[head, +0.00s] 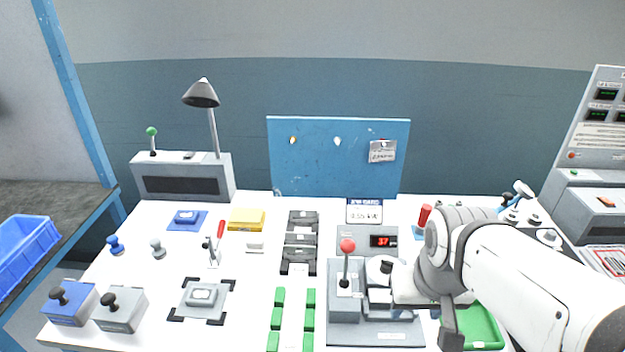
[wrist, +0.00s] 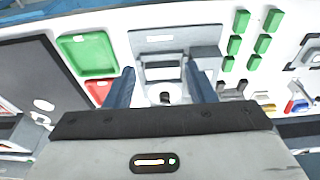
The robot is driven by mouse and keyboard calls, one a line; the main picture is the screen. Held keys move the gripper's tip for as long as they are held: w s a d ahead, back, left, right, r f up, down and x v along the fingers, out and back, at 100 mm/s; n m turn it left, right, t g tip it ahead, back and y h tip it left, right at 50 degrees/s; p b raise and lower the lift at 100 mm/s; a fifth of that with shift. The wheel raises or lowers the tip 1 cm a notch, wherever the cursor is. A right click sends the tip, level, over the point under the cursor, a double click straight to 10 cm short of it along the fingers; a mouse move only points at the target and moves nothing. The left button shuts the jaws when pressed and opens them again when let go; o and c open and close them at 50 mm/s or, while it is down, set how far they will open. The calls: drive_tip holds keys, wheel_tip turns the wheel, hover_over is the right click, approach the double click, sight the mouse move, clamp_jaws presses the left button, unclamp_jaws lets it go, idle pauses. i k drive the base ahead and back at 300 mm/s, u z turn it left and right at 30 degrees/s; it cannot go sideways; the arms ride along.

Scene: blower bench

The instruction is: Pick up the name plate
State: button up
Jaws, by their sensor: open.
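A small white plate with a blue header and a printed line that seems to read 0.55 kW (head: 364,211) stands at the back of the bench, behind the grey lever unit; it looks like the name plate, though I cannot be sure. I do not make it out in the wrist view. My gripper (wrist: 160,66) is open, with nothing between its two fingers. It is over the front of the grey unit (head: 345,306), well in front of the plate. In the wrist view, the unit's base (wrist: 183,38) shows beyond the fingers.
A red-knobbed lever (head: 346,262) and a red display (head: 383,241) stand between my gripper and the plate. A green tray (head: 497,332) is at right, partly behind my arm. Several green blocks (head: 308,318) lie left of the unit. A blue board (head: 338,180) rises behind.

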sight(311, 216)
drive_tip(key=z, duration=1.05)
drive_tip(key=k, duration=1.5)
drive_tip(key=u, duration=0.95)
drive_tip(key=i, duration=1.7)
drive_tip(key=u, duration=0.1)
